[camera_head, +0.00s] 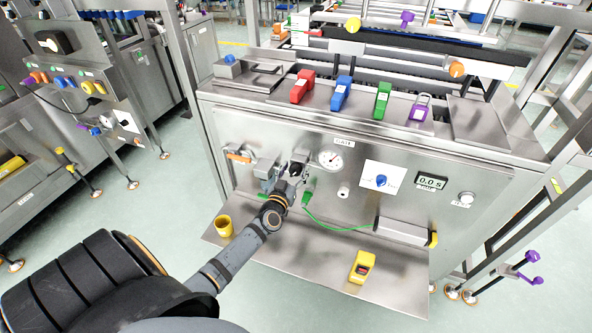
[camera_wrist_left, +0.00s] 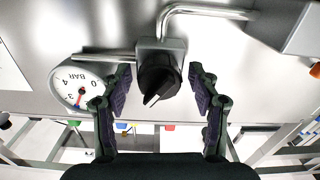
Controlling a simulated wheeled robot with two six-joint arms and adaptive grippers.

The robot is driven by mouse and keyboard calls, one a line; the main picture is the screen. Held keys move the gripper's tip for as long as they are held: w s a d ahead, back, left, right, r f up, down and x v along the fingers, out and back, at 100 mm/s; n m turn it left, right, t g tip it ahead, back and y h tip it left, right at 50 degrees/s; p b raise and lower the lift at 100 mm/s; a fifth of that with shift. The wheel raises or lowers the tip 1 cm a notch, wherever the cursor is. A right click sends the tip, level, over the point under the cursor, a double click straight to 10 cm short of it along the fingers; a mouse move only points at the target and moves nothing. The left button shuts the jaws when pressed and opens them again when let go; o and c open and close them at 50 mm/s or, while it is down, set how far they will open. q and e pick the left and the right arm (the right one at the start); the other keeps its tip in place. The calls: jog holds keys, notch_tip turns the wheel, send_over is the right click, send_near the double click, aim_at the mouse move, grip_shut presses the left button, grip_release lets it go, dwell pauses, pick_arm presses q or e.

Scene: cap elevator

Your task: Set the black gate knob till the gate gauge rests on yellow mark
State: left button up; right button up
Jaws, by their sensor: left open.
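The black gate knob (camera_wrist_left: 158,80) sits on a metal mount on the steel panel, with a pale pointer line on its face. In the head view the knob (camera_head: 298,168) is partly hidden by my left gripper (camera_head: 287,182). My left gripper (camera_wrist_left: 160,76) is open, with one finger on each side of the knob and a visible gap to each. The round white gate gauge (camera_head: 330,160) is just right of the knob under the GATE label. The gauge also shows upside down in the wrist view (camera_wrist_left: 80,84); its needle and yellow mark are too small to read surely.
A yellow cup (camera_head: 223,227) and a yellow device (camera_head: 362,267) stand on the lower shelf (camera_head: 310,262). A green cable (camera_head: 335,227) hangs right of my gripper. A blue knob (camera_head: 382,181) and a timer display (camera_head: 431,182) are farther right. Colored padlocks line the top ledge.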

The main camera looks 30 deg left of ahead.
pick_arm(q)
jog(key=shift+w+a, duration=0.15)
jog(key=shift+w, duration=0.55)
jog(key=shift+c, duration=1.3)
jog(key=c, duration=0.9)
